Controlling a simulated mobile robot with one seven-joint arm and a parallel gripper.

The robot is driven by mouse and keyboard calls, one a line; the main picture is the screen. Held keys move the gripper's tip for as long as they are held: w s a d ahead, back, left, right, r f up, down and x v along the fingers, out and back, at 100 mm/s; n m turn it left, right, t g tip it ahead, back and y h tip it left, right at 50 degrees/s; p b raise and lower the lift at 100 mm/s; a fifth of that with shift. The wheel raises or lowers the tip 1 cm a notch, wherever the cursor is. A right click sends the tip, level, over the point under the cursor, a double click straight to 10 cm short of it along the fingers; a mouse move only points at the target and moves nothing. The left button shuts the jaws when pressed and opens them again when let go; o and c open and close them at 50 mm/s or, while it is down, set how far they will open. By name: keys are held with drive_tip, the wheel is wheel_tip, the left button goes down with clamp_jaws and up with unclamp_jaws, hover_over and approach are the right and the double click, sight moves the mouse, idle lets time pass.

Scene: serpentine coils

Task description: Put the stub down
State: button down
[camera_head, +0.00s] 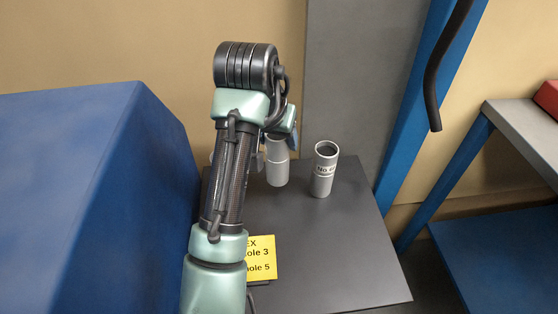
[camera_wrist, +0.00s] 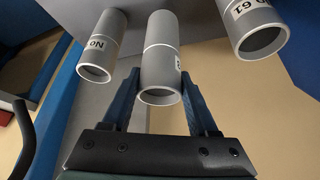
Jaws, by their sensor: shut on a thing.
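My gripper (camera_wrist: 160,78) has its two blue fingers on either side of a grey stub (camera_wrist: 160,55) and is shut on it. In the head view this stub (camera_head: 277,172) is upright over the dark tabletop, partly behind my arm. I cannot tell whether its base touches the top. A second grey stub (camera_head: 325,170), with a "NO" label, stands upright to its right. The wrist view shows a labelled stub (camera_wrist: 102,45) on the left and one marked "NO 61" (camera_wrist: 254,25) on the right.
The dark tabletop (camera_head: 340,255) is bare at front and right. A yellow card (camera_head: 262,258) lies beside my forearm. A large blue block (camera_head: 90,200) stands left. A blue post (camera_head: 415,110), a hanging black hose (camera_head: 440,75) and a grey bench (camera_head: 520,130) are right.

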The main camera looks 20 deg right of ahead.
drive_tip(key=shift+w+f+b, duration=0.1)
drive_tip(key=shift+f+b, duration=0.2)
drive_tip(key=shift+f, duration=1.7)
drive_tip(key=shift+c, duration=0.9)
unclamp_jaws()
drive_tip(key=p+v, duration=0.2)
drive_tip(key=v, duration=1)
